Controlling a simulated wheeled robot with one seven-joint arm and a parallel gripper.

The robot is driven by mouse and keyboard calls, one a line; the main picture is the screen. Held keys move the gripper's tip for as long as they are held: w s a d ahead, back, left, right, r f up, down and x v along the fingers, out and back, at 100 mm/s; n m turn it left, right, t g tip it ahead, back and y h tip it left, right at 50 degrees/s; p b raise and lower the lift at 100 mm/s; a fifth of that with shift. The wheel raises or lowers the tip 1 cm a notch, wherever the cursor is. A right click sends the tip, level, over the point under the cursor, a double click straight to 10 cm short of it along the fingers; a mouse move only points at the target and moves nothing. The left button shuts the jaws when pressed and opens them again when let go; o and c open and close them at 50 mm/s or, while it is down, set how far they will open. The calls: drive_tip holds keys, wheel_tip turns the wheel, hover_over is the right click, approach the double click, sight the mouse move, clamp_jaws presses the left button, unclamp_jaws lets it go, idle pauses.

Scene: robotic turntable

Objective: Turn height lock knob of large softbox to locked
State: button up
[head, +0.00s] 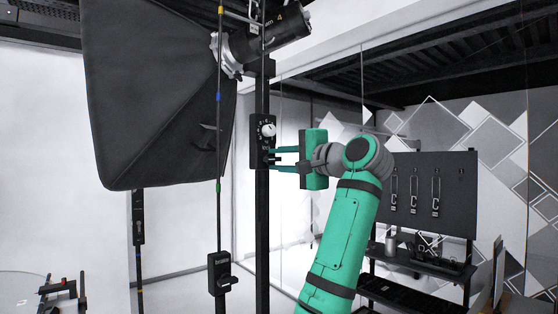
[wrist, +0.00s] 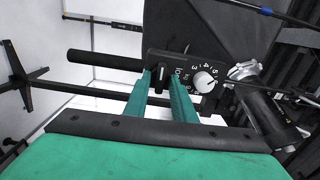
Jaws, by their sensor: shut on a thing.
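The large softbox (head: 160,95) is a big black hood at upper left in the head view, beside a dark upright post. On the post is a black control box (head: 256,132), seen closer in the wrist view (wrist: 158,58), with lettering partly hidden. A small black knob (wrist: 163,76) with a pale line sits on it, left of a white numbered dial (wrist: 204,82). My gripper (head: 270,159) reaches in from the right below the dial. In the wrist view its green fingers (wrist: 162,80) stand either side of the black knob, shut on it. The knob's exact setting is unclear.
A thin cord (head: 219,130) hangs left of the post, with a black box (head: 222,270) bearing a lever below. A lamp head (head: 262,38) is above. Shelves (head: 425,265) and a dark tool panel (head: 433,193) stand behind my arm at right.

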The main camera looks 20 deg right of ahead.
drive_tip(key=shift+d, duration=0.1)
idle(0.3)
drive_tip(key=o, duration=0.7)
drive_tip(key=v, duration=1)
drive_tip(key=shift+s+d, duration=0.15)
drive_tip(key=shift+s, duration=0.25)
